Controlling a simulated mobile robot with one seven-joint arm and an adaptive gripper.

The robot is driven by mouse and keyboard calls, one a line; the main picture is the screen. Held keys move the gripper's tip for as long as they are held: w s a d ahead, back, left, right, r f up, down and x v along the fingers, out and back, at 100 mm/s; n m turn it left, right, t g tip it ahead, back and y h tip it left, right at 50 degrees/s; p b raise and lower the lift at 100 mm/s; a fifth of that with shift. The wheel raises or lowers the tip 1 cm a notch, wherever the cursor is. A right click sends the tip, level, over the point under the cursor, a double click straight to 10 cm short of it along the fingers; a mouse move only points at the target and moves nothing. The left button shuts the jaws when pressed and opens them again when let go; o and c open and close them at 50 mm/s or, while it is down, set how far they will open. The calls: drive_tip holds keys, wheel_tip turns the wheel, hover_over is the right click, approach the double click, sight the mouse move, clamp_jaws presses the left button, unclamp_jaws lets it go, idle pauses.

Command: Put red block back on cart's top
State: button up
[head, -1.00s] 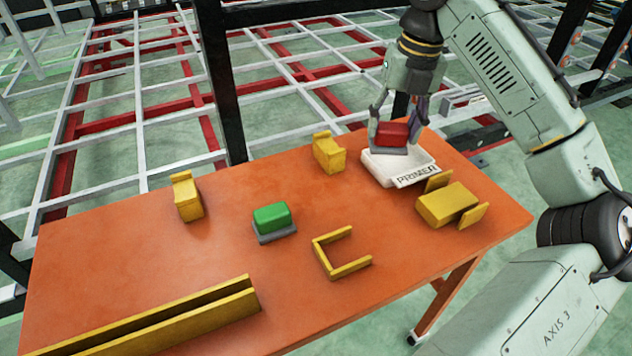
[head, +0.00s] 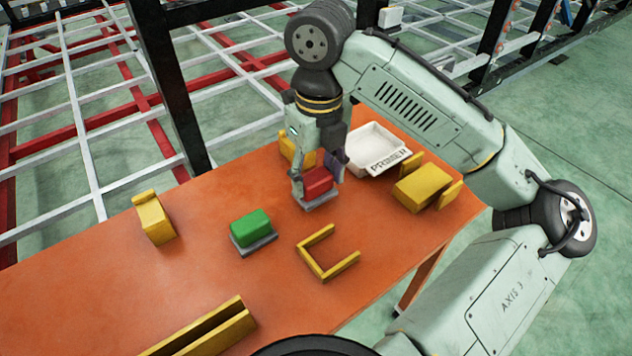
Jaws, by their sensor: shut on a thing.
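The red block (head: 318,181) with a grey base is held in my gripper (head: 317,178), which is shut on it from above. The block is over the orange cart top (head: 190,272), left of the white tray. I cannot tell whether its base touches the top or hangs just above it. The white tray (head: 372,146), marked PRIMER, is empty at the back right of the cart top.
A green block (head: 250,227) on a grey base stands left of my gripper. Yellow pieces stand at the left (head: 153,220), behind my gripper (head: 297,149) and at the right (head: 422,188). A yellow U-shaped bracket (head: 325,255) and long yellow rails (head: 208,332) lie in front.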

sight(318, 176)
wheel_tip(318, 176, down, 2)
drive_tip(key=shift+f, duration=0.2)
drive_tip(key=shift+c, duration=0.5)
drive_tip(key=o, duration=1.2)
wheel_tip(318, 176, up, 12)
drive_tip(key=shift+w, duration=0.15)
drive_tip(key=shift+d, duration=0.1)
